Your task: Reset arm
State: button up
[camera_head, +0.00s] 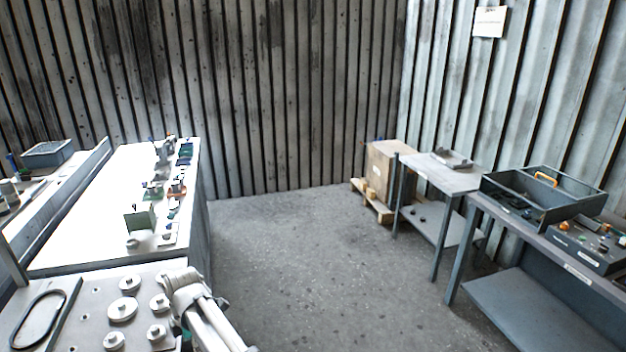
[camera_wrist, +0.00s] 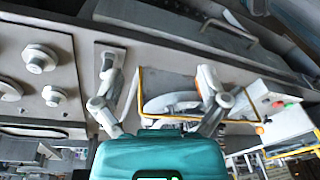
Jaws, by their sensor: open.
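My gripper (camera_wrist: 157,72) shows in the wrist view, with its teal body at the bottom and two grey fingers spread wide apart. It is open, and nothing is held between the fingers. Behind the gap is a grey panel with a yellow-edged outline (camera_wrist: 142,92) and a rounded grey part (camera_wrist: 172,102) inside it. I cannot tell how far the fingers are from this surface. In the head view my white arm shows at the bottom centre, beside the near bench; the gripper cannot be made out there.
The near bench (camera_head: 88,300) holds several round knobbed parts (camera_head: 122,309) and a black oval ring (camera_head: 38,318). A long white bench (camera_head: 100,215) carries small parts. At right stand a small table (camera_head: 455,178) and a dark open toolbox (camera_head: 540,215). The floor (camera_head: 300,260) between is clear.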

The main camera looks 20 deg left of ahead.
jog(key=w+d+m, duration=0.5)
jog(key=w+d, duration=0.2)
jog(key=d, duration=0.4)
jog(key=w+d+f+m+b, duration=0.1)
jog(key=w+d+m, duration=0.5)
jog(key=d, duration=0.5)
jog(key=w+d+m, duration=0.4)
jog(key=w+d, duration=0.4)
jog(key=d, duration=0.3)
jog(key=s+d+f+m, duration=0.1)
jog(key=d+m, duration=0.7)
jog(key=d, duration=0.9)
jog(key=s+d+m+t+b, duration=0.1)
jog(key=d+m, duration=0.6)
jog(key=d, duration=1.1)
jog(key=shift+s+f+m+t, duration=0.3)
jog(key=shift+s+f+m, duration=0.1)
jog(key=shift+d, duration=0.1)
